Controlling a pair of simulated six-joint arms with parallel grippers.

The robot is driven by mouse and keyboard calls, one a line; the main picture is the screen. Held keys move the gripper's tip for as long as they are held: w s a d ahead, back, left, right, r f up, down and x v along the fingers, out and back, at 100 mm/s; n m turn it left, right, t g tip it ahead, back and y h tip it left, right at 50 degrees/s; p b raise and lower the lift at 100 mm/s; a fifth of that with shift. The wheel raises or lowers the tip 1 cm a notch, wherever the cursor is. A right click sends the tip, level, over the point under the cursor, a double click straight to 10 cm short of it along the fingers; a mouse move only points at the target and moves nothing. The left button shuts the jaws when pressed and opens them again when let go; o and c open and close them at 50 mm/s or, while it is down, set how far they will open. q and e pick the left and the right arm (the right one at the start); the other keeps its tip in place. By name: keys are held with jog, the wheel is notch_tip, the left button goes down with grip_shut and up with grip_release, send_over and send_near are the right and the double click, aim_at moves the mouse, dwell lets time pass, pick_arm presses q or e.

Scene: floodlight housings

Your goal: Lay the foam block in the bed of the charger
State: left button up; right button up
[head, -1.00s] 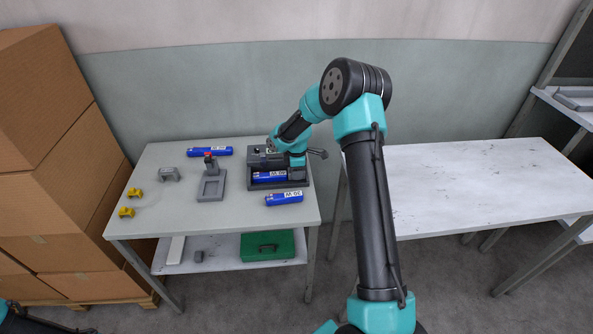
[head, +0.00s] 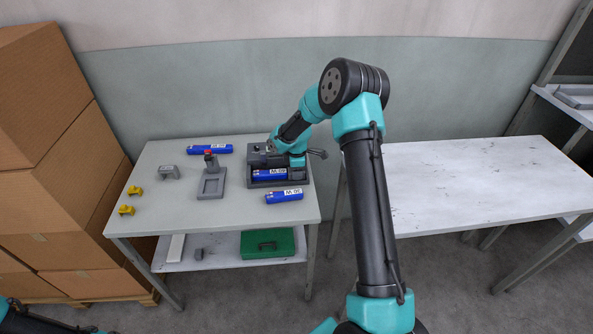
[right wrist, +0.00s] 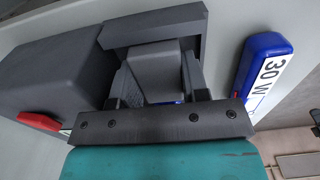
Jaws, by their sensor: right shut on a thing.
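The charger (head: 305,179) is a dark grey unit at the right of the left-hand table, with a blue 30 W bar (head: 270,175) lying in its front part. My right gripper (head: 297,164) is down at the charger's back right. In the right wrist view its fingers (right wrist: 155,92) are shut on a grey block (right wrist: 160,72), apparently the foam block. Dark grey walls (right wrist: 150,27) stand close around it. Whether the block touches the bed is hidden. My left gripper is out of view.
A loose blue bar (head: 284,196) lies in front of the charger; another (head: 210,149) lies at the back. A grey stand with a red knob (head: 212,186), a grey bracket (head: 169,172) and two yellow pieces (head: 126,210) are further left. The right table (head: 480,190) is bare.

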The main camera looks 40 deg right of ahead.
jog(key=o, duration=1)
notch_tip(320, 180, up, 18)
jog(key=shift+f, duration=0.25)
jog(key=shift+f, duration=0.1)
